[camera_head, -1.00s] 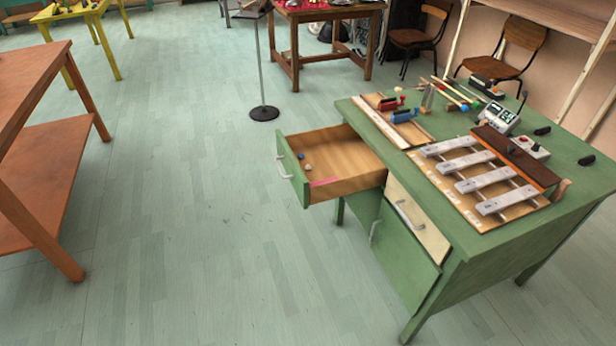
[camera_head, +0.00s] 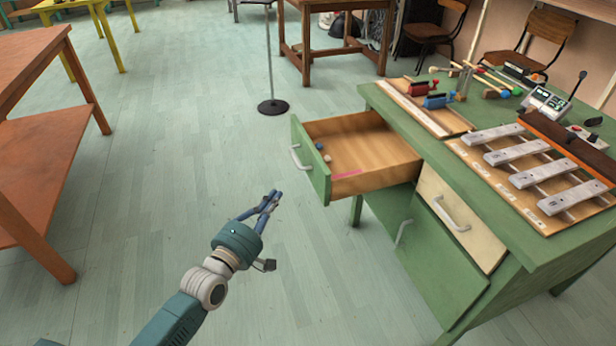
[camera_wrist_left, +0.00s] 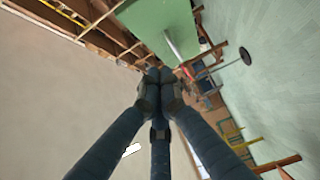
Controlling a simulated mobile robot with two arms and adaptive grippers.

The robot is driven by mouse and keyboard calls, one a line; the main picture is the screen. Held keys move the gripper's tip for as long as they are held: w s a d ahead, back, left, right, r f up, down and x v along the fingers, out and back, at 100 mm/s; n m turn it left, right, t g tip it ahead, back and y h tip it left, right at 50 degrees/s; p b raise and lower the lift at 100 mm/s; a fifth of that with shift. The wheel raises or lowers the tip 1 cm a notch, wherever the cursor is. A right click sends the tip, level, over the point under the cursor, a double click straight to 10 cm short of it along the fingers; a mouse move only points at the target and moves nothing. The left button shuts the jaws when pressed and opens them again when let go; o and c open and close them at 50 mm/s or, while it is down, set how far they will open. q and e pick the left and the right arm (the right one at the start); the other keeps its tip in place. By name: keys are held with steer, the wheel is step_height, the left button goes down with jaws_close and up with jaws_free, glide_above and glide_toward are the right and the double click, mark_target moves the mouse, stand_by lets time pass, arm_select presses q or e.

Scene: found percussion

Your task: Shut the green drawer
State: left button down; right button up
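The green drawer (camera_head: 309,168) is pulled out of the left side of the green desk (camera_head: 408,103). Its green front has a pale handle (camera_head: 299,157), and its wooden inside holds a few small items. My left gripper (camera_head: 274,195) is in front of the drawer, lower and to the left, apart from it and empty. In the left wrist view its fingers (camera_wrist_left: 158,77) meet at the tips, pointing toward the green drawer front (camera_wrist_left: 155,22). My right gripper is in neither view.
A cream drawer (camera_head: 460,221) and a green cupboard door (camera_head: 435,258) sit below the desk top. Metal bars (camera_head: 515,153) and mallets lie on top. An orange table (camera_head: 50,165) stands at left, a stand base (camera_head: 273,107) behind. The floor between is clear.

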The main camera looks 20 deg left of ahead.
arm_select(q)
steer(key=b, duration=0.2)
glide_toward(314, 163)
steer(key=w+a, duration=0.3)
steer(key=w+d, duration=0.2)
steer(key=d, duration=0.1)
steer(key=shift+f, duration=0.25)
steer(key=shift+w+d, duration=0.2)
steer(key=shift+d, duration=0.1)
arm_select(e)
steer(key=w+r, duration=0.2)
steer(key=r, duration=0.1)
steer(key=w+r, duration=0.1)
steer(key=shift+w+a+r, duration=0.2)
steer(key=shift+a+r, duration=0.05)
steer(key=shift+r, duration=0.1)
arm_select(q)
steer(key=shift+d, duration=0.1)
